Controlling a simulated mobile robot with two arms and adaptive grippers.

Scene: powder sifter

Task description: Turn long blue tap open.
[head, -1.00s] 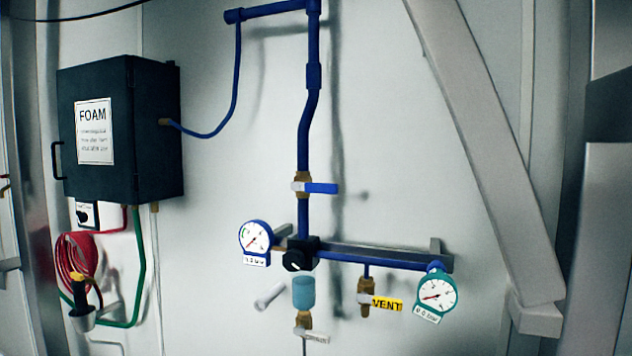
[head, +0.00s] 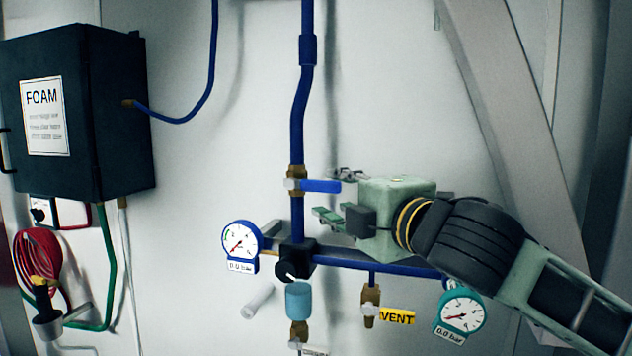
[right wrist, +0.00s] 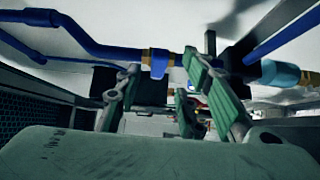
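The long blue tap (head: 321,186) is a flat blue lever on a brass valve (head: 296,181) in the vertical blue pipe. It points right, across the pipe. My right gripper (head: 337,196) is just right of the lever, with one finger above its height and one below. In the right wrist view the gripper (right wrist: 160,70) is open, and the blue tap (right wrist: 159,64) shows in the gap between its fingertips. I see no grip on it; whether the fingers touch it cannot be told. My left gripper is not in view.
Below are a blue gauge (head: 241,240), a black knob (head: 291,268), a green gauge (head: 461,311) and a brass valve with a yellow VENT tag (head: 397,317). A dark FOAM box (head: 107,120) hangs left. A slanted grey beam (head: 510,110) stands right.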

